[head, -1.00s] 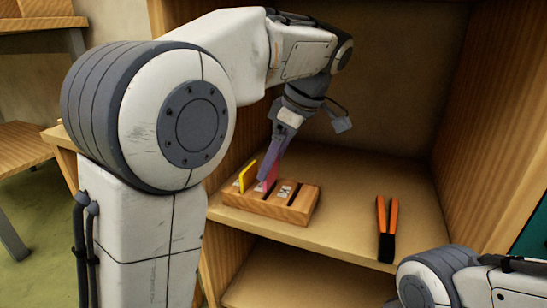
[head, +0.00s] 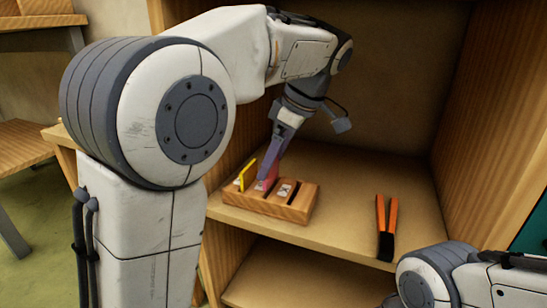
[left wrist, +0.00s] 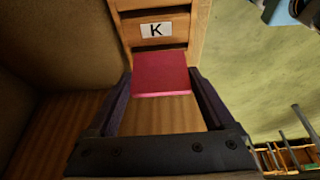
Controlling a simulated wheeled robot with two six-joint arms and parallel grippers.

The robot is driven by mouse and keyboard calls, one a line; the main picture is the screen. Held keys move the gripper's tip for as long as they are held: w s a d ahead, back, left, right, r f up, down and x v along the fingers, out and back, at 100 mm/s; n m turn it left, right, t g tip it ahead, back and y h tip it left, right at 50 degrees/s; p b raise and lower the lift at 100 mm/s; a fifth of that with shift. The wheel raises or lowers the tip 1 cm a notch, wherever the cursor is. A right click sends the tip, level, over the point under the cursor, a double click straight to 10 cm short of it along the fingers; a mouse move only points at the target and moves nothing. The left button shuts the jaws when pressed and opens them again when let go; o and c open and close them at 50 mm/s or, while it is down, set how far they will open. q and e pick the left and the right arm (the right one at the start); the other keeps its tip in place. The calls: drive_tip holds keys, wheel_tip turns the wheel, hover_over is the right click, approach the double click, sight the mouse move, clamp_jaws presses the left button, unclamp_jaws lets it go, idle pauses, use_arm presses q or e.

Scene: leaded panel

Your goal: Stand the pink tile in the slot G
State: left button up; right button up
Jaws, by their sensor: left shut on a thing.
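The pink tile (head: 261,185) is at the middle of a wooden slotted block (head: 292,213) on the shelf. My left gripper (head: 268,176) comes down from above and is shut on the tile. In the left wrist view the pink tile (left wrist: 161,76) lies between the two dark fingers (left wrist: 160,90), with the block (left wrist: 187,50) beyond it. A label reading K (left wrist: 155,30) is on the block there. I cannot read a G label in either view. Whether the tile's lower edge is inside a slot is hidden. My right gripper is out of view.
A yellow tile (head: 247,174) stands in the block just left of the pink one. A dark slot and a small white label (head: 285,189) are to the right. Orange-handled pliers (head: 387,225) lie on the shelf at the right. Cabinet walls enclose the shelf.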

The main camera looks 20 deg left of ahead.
sight(273, 176)
use_arm(q)
drive_tip(key=shift+f+b, duration=0.95)
drive_tip(key=shift+f, duration=0.95)
drive_tip(key=o, duration=0.8)
drive_tip(key=shift+o, duration=0.2)
drive_tip(key=shift+r, duration=0.1)
drive_tip(key=p+v, duration=0.6)
drive_tip(key=v, duration=0.1)
drive_tip(key=shift+r, duration=0.15)
drive_tip(key=shift+d, duration=0.1)
